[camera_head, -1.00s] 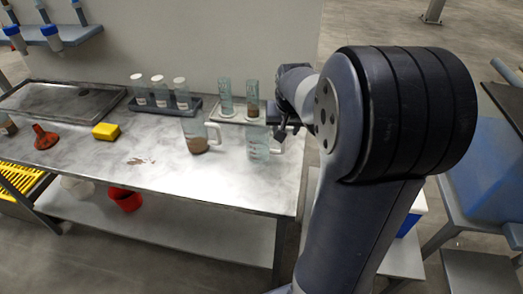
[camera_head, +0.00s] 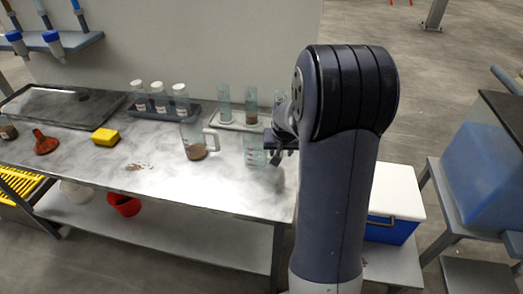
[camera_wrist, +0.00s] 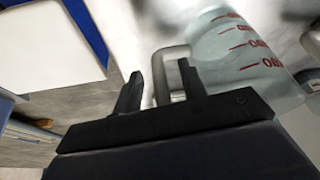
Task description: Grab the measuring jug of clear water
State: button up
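The measuring jug of clear water (camera_head: 254,149) stands upright near the right end of the steel table. In the wrist view the jug (camera_wrist: 243,55) is close, with red graduation marks on its clear wall. Its pale handle (camera_wrist: 170,58) shows beyond and between the fingers of my gripper (camera_wrist: 160,70). The fingers are apart and empty; whether they reach around the handle is unclear. In the head view my gripper (camera_head: 283,142) is right beside the jug, mostly hidden by my arm, which also covers the handle side. A second jug (camera_head: 193,138) with brown liquid stands to the left.
A rack with glass cylinders (camera_head: 224,103) stands close behind the jug. A dark rack of capped bottles (camera_head: 181,97), a yellow sponge (camera_head: 105,136) and a red funnel (camera_head: 45,143) are further left. A white-lidded blue cooler (camera_head: 395,205) sits right of the table.

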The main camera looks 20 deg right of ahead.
jog(key=shift+w+f, duration=0.15)
jog(key=shift+f, duration=0.25)
jog(key=shift+c, duration=0.4)
grip_shut()
